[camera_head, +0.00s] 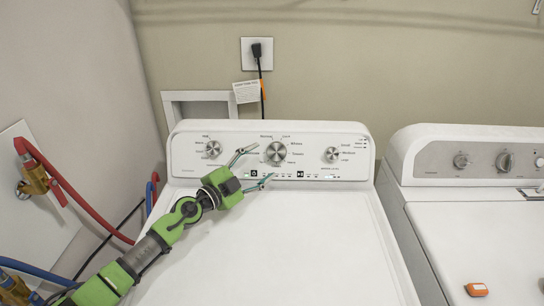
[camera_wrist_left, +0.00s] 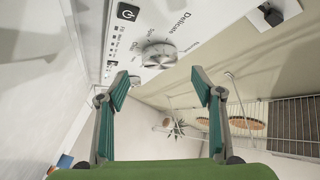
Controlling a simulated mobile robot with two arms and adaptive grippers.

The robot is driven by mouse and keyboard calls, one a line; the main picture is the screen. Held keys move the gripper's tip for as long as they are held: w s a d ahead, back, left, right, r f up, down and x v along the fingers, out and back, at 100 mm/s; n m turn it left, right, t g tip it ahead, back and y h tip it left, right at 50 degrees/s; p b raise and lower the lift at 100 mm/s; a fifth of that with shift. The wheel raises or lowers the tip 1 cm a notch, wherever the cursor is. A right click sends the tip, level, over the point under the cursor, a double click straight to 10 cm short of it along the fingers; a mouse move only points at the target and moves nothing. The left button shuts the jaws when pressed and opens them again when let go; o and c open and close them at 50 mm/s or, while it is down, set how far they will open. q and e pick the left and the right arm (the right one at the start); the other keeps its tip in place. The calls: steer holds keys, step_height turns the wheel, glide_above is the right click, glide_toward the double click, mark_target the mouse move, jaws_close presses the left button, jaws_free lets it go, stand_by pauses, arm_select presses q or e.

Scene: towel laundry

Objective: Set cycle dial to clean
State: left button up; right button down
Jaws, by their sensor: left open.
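The cycle dial (camera_head: 275,152) is the large silver knob in the middle of the white washer's control panel, with printed settings around it. It also shows in the left wrist view (camera_wrist_left: 158,55), near the word "Delicate". Its exact setting is too small to tell. My left gripper (camera_head: 263,162) is open and empty, just in front of the dial and slightly to its lower left. In the left wrist view its two teal-padded fingers stand apart, with the dial beyond the gap between them; I see no contact. My right gripper is not in view.
Smaller knobs sit left (camera_head: 213,149) and right (camera_head: 332,154) of the dial, with buttons below. A second machine (camera_head: 470,230) stands at the right with an orange object (camera_head: 477,289) on it. Red hose (camera_head: 75,190) and blue hoses run at the left. The washer lid (camera_head: 300,245) is clear.

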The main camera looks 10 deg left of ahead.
mark_target(275, 153)
arm_select(q)
steer(key=b+x, duration=0.1)
steer(key=x, duration=0.5)
steer(key=shift+b, duration=0.35)
steer(key=shift+c, duration=0.4)
steer(key=c, duration=1)
